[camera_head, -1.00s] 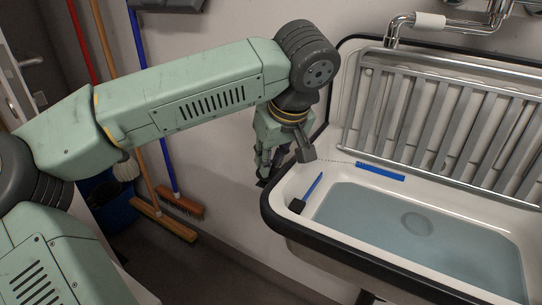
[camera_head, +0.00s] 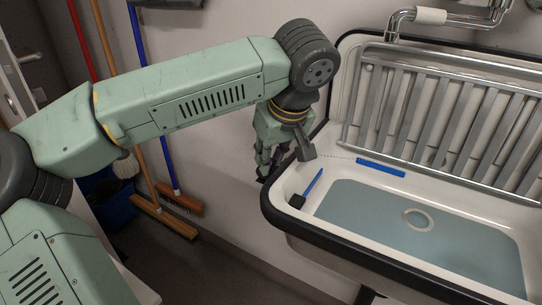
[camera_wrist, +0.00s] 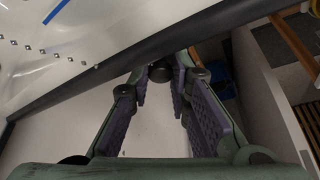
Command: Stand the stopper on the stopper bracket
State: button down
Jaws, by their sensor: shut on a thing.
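My gripper (camera_head: 268,165) points down just outside the sink's left rim in the head view. In the wrist view, my gripper (camera_wrist: 160,80) has its purple-padded fingers closed around a small dark round piece (camera_wrist: 159,71), which looks like the stopper. It is held close to the sink's black rim. A beaded chain (camera_head: 338,159) runs from near my gripper across the sink ledge; its beads also show in the wrist view (camera_wrist: 54,55). I cannot make out the stopper bracket; the gripper and rim may hide it.
The sink (camera_head: 375,273) holds bluish water, with a pale drain ring (camera_head: 418,219) in its floor. A blue-handled brush (camera_head: 311,186) and a blue bar (camera_head: 381,167) lie on its ledge. A metal rack (camera_head: 445,115) stands behind. Brooms (camera_head: 163,218) lean at the left wall.

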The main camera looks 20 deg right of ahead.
jog(key=shift+f, duration=0.1)
jog(key=c, duration=1.4)
grip_release()
